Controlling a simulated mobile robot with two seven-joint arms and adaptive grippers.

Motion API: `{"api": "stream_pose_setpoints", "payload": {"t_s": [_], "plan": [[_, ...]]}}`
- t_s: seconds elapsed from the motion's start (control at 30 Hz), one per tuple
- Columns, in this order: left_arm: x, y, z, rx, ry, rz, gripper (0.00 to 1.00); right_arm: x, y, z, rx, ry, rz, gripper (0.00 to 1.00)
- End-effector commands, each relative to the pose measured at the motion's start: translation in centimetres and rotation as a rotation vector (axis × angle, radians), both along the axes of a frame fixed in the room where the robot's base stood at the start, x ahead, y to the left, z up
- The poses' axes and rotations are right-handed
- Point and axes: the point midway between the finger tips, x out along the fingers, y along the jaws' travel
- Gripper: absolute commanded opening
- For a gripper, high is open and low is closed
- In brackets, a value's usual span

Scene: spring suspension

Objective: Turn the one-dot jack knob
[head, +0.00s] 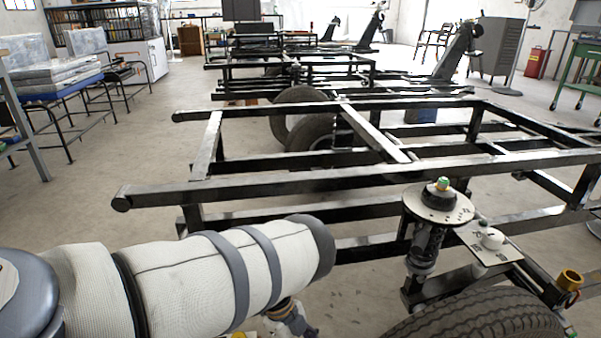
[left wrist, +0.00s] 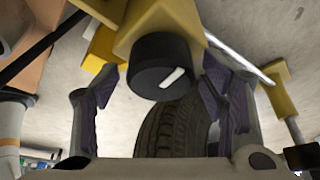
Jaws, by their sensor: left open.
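A black round knob (left wrist: 163,68) with one white bar mark sits on the end of a yellow block (left wrist: 165,25) in the left wrist view. I cannot make out any dots by it, so I cannot tell whether it is the one-dot jack knob. My left gripper (left wrist: 160,88) is open, with one finger on each side of the knob and visible gaps between. The knob looks free of the fingers. My right gripper is not in view.
A tyre (head: 480,322) lies close by at the bottom right; it also shows behind the knob (left wrist: 170,132). A suspension strut with a round top plate (head: 437,205) stands beside a small plate with a white knob (head: 492,239). Black frame rails (head: 330,180) cross beyond my arm.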

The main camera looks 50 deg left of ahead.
Motion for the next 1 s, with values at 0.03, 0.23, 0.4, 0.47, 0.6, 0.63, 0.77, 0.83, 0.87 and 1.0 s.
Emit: {"api": "stream_pose_setpoints", "payload": {"t_s": [0.03,0.23,0.4,0.47,0.6,0.63,0.77,0.83,0.87,1.0], "plan": [[0.0,0.0,0.1,0.0,-0.001,0.0,0.66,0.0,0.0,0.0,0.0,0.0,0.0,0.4],[-0.2,1.3,3.2,0.002,-0.002,0.004,0.66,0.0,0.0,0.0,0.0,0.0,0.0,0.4],[-0.7,3.0,7.5,0.002,-0.002,0.002,0.66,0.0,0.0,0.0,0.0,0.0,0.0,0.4],[-0.9,3.4,8.7,0.001,-0.002,0.003,0.66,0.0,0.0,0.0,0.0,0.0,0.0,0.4],[-1.2,4.2,10.6,0.0,-0.001,0.0,0.66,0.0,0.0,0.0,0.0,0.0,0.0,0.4],[-1.2,4.3,10.8,0.0,-0.001,0.0,0.66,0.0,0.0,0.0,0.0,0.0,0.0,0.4],[-1.3,4.4,11.2,0.0,0.0,-0.001,0.66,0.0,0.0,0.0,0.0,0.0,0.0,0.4],[-1.3,4.4,11.1,0.0,0.0,-0.001,0.66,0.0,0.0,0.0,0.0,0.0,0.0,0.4],[-1.3,4.4,11.1,0.0,0.0,-0.001,0.66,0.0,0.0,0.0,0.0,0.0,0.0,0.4],[-1.2,4.3,11.1,0.001,0.011,0.023,0.66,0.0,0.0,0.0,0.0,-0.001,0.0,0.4]]}}
